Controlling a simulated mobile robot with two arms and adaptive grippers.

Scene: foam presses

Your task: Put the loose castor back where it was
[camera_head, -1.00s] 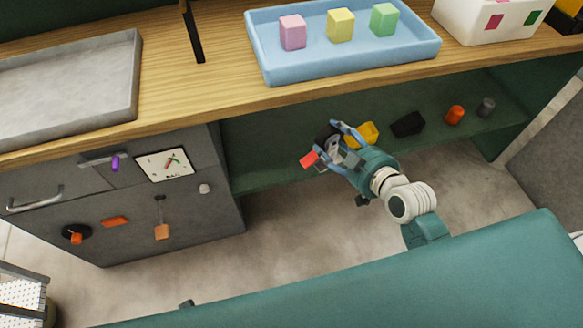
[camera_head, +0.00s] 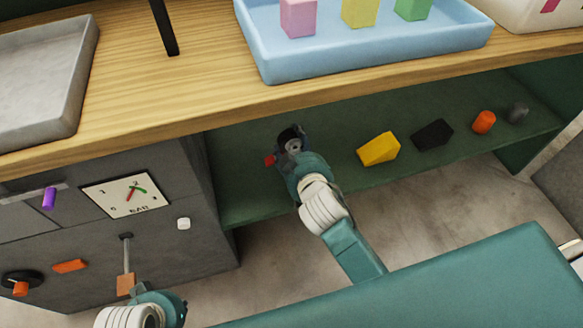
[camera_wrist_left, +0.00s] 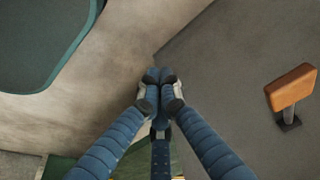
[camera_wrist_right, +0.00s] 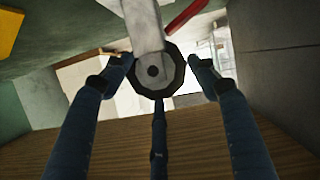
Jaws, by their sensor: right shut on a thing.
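The castor, a dark wheel in a grey bracket with a red tab (camera_wrist_right: 185,15), is in my right gripper (camera_wrist_right: 160,66). The castor's wheel (camera_wrist_right: 153,72) sits between the two fingertips in the right wrist view, with the bracket rising above it. In the head view the castor (camera_head: 289,133) is under the counter's front edge, over the green shelf (camera_head: 255,205), left of the yellow block. Whether it touches anything is unclear. My left gripper (camera_wrist_left: 161,90) has its fingertips together and holds nothing, low by the grey cabinet.
On the shelf stand a yellow block (camera_head: 378,149), a black block (camera_head: 432,135), an orange piece (camera_head: 484,122) and a grey piece (camera_head: 517,112). The grey cabinet (camera_head: 190,250) closes the left side. The wooden counter (camera_head: 215,100) overhangs the shelf and carries a blue tray (camera_head: 375,62).

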